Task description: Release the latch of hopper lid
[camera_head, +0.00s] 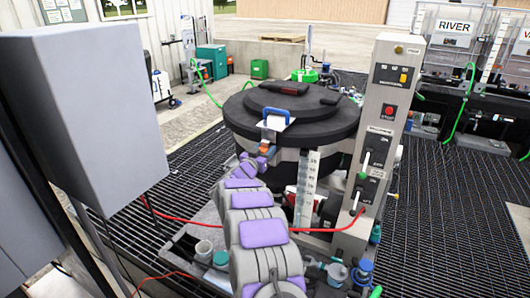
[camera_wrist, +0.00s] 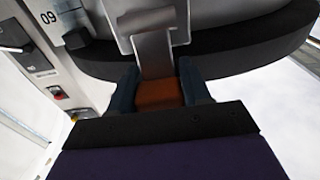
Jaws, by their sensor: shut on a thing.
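The hopper lid (camera_head: 310,125) is a dark round disc on top of the hopper and looks closed. A metal latch plate with an orange tab (camera_wrist: 160,94) hangs at the lid's near edge; the latch's metal strap (camera_wrist: 153,50) runs up from the tab in the wrist view. My gripper (camera_wrist: 160,90) has its two blue-grey fingers on either side of the orange tab, shut on it. In the head view my gripper (camera_head: 265,150) is at the near left edge of the lid, below a blue handle (camera_head: 278,115). The fingertips are small and partly hidden there.
A grey control column (camera_head: 385,120) with a red stop button and levers stands right of the hopper. A red hose (camera_head: 325,229) crosses in front. A large grey box (camera_head: 85,110) fills the left. Bottles and cups (camera_head: 340,272) stand low in front.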

